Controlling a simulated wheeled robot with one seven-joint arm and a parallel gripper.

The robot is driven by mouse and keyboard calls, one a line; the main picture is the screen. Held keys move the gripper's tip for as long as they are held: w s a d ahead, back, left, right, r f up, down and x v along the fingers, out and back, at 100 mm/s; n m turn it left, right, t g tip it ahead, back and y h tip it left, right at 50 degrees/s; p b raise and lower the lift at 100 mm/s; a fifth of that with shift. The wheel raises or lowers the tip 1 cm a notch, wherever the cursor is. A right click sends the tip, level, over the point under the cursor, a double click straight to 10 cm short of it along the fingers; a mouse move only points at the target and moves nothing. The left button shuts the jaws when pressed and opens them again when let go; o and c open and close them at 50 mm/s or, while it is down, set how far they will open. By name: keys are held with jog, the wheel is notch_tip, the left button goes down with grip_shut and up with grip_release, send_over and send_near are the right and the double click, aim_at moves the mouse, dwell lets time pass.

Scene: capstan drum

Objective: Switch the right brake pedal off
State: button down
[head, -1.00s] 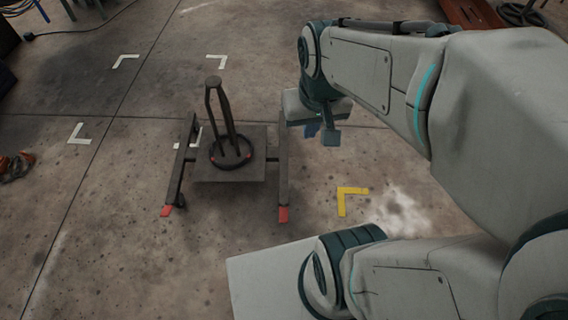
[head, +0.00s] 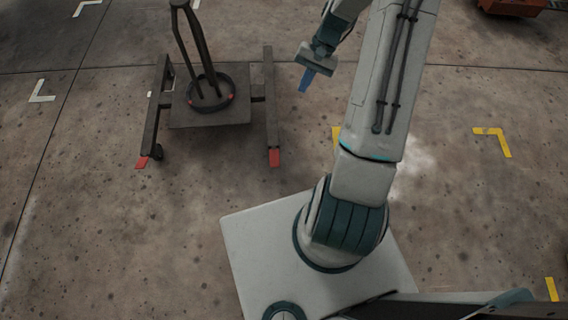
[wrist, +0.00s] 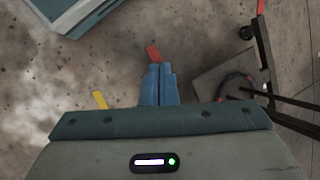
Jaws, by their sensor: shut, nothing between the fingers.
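The capstan frame stands on the floor at the upper left of the head view, with a dark base plate (head: 210,112) and two side rails. The right brake pedal (head: 275,157) is a red tab at the near end of the right rail. The left pedal (head: 143,162) is a similar red tab. My gripper (head: 305,84) has blue fingers, shut and empty, above and right of the right rail. In the wrist view the right pedal (wrist: 153,53) shows just beyond my fingertips (wrist: 159,68), apart in the picture. I cannot tell the pedal's on or off position.
A dark post (head: 197,45) with leaning bars rises from a ring on the plate. A caster (wrist: 247,32) sits by the left pedal. Yellow corner marks (head: 497,138) lie on the floor at right. The floor between the frame and my base is clear.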

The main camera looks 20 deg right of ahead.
jog(key=d+f+m+t+y+b, duration=0.1)
jog(key=f+m+y+b, duration=0.15)
jog(key=f, duration=0.65)
jog(key=d+f+m+y+b, duration=0.1)
jog(key=f+b, duration=0.2)
jog(key=f, duration=0.6)
jog(key=d+f+m+t+y+b, duration=0.1)
jog(key=d+f+y+b, duration=0.15)
jog(key=f, duration=0.75)
jog(key=m+t+y+b, duration=0.2)
jog(key=m+t+b, duration=0.45)
jog(key=b, duration=0.25)
send_near(274, 155)
jog(key=d+f, duration=0.4)
jog(key=f, duration=0.2)
jog(key=shift+s+d, duration=0.2)
jog(key=shift+d, duration=0.05)
jog(key=shift+a+f+g, duration=0.1)
jog(key=shift+g, duration=0.15)
